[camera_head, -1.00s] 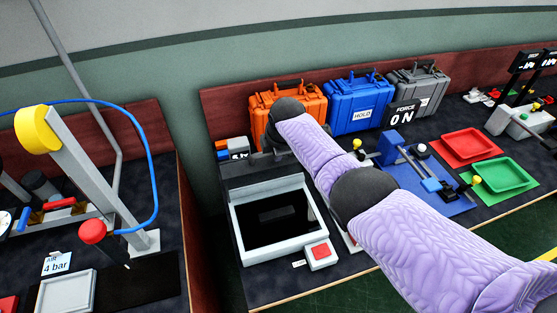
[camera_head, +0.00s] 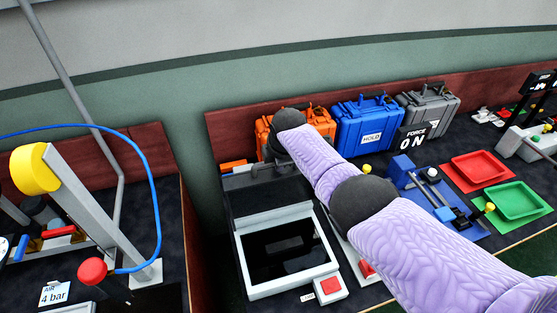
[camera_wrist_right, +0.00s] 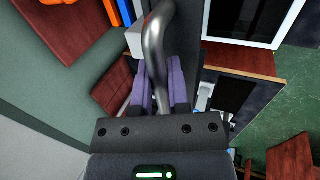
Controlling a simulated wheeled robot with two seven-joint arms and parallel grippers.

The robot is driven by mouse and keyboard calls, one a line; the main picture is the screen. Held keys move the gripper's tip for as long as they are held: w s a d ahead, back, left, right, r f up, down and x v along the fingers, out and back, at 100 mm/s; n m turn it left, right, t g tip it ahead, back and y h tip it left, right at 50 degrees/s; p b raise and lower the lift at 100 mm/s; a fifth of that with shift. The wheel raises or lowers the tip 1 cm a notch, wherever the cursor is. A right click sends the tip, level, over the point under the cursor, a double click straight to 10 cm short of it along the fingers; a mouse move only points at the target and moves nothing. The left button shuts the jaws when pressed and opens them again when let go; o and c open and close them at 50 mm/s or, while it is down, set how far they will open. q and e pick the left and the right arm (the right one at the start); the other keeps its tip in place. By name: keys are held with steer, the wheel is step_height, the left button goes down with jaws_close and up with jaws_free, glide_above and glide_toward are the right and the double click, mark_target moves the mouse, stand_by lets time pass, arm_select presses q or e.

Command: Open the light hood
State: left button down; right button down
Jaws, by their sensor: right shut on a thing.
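The light hood (camera_head: 262,197) is a dark panel behind a white-framed box (camera_head: 240,255) with a black glossy window. It stands tilted up from the box's rear edge. A bent metal bar handle (camera_wrist_right: 154,45) shows in the right wrist view. My right gripper (camera_wrist_right: 160,85) has its purple fingers closed around this bar. In the head view my right arm reaches across from the lower right to the hood's upper edge, and its wrist hides the gripper and part of the handle. My left gripper is not in view.
A red button box (camera_head: 331,287) sits at the box's front right corner. Orange (camera_head: 319,117), blue (camera_head: 368,122) and grey (camera_head: 430,108) cases stand along the back wall. A blue fixture (camera_head: 402,172) and red tray (camera_head: 480,167) lie right. A separate bench with a grey post (camera_head: 95,210) stands left.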

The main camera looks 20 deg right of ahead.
steer(key=c, duration=0.6)
jaws_free()
steer(key=p+v, duration=0.3)
steer(key=shift+r+p, duration=0.35)
steer(key=shift+r, duration=0.05)
steer(key=p+v, duration=0.2)
steer(key=v, duration=0.4)
steer(key=shift+s, duration=0.2)
